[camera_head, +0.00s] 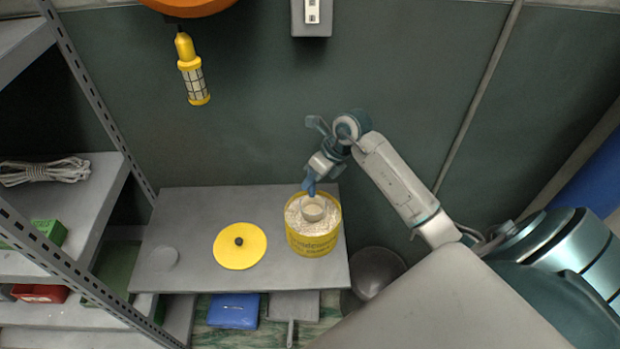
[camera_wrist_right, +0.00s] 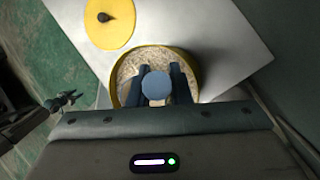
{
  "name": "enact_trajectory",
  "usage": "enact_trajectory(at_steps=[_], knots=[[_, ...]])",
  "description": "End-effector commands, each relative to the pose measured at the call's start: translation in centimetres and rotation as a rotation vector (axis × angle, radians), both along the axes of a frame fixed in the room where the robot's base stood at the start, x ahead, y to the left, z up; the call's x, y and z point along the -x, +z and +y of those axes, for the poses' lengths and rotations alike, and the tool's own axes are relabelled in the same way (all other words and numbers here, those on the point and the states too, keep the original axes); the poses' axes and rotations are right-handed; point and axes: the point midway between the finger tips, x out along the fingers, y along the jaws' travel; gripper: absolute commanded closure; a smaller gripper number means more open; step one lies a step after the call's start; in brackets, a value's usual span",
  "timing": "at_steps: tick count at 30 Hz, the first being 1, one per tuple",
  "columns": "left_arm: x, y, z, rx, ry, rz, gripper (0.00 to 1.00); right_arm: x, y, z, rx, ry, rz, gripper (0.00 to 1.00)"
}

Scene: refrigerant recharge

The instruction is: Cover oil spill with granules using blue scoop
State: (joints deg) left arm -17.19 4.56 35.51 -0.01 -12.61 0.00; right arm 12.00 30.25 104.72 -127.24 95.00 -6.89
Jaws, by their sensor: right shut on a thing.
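A yellow bucket (camera_head: 314,240) of pale granules stands on the grey table, and it also shows in the right wrist view (camera_wrist_right: 191,58). My right gripper (camera_head: 310,186) is over the bucket, pointing down. It is shut on the blue scoop, whose round blue end (camera_wrist_right: 156,86) shows between the fingers (camera_wrist_right: 157,84) in the right wrist view. A round pale cup shape (camera_head: 313,210) sits among the granules below the gripper; I cannot tell if it is the scoop's bowl. No dark oil spill can be made out clearly. My left gripper is not seen.
A yellow lid (camera_head: 240,246) with a dark knob lies left of the bucket. A faint round patch (camera_head: 163,258) is on the table's left. A metal shelf (camera_head: 70,215) stands at the left, and a grey bin (camera_head: 376,270) right of the table. A yellow lamp (camera_head: 193,75) hangs above.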

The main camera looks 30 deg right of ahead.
Motion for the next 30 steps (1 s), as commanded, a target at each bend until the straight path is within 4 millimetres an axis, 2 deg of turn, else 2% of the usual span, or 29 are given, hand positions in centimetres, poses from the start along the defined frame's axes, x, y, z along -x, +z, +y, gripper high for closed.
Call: enact_trajectory(at_steps=[3,19,30], knots=[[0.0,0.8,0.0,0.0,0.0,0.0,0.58,0.0,1.3,0.0,0.001,0.001,-0.002,1.0],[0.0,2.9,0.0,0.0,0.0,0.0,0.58,0.0,5.5,0.0,0.0,0.002,-0.002,1.0],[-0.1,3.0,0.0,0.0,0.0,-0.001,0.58,0.0,5.9,0.0,0.0,0.002,-0.001,1.0]])
